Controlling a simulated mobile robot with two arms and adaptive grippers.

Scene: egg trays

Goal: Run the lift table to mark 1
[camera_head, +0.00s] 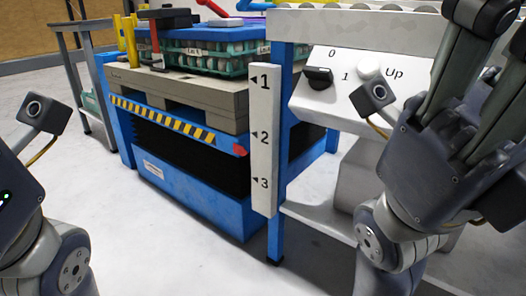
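The blue lift table (190,195) stands left of centre with a yellow-and-black striped edge. A red pointer (240,149) at its corner sits slightly below mark 2 on the white scale post (263,110), which reads 1, 2, 3 from top down. To the right, a white control panel (335,98) carries a black knob (318,78) with labels 0 and 1, and a pale round button (369,66) labelled Up. My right gripper (490,45) is right of the panel, apart from the button in the picture; its opening is unclear. My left gripper's fingers are out of view.
The lift table bears a grey pallet (195,92) with green crates (205,60) on top. Yellow posts (130,40) and a red-and-black post stand at its back left. A roller conveyor (350,22) runs above the panel. The pale floor at front is clear.

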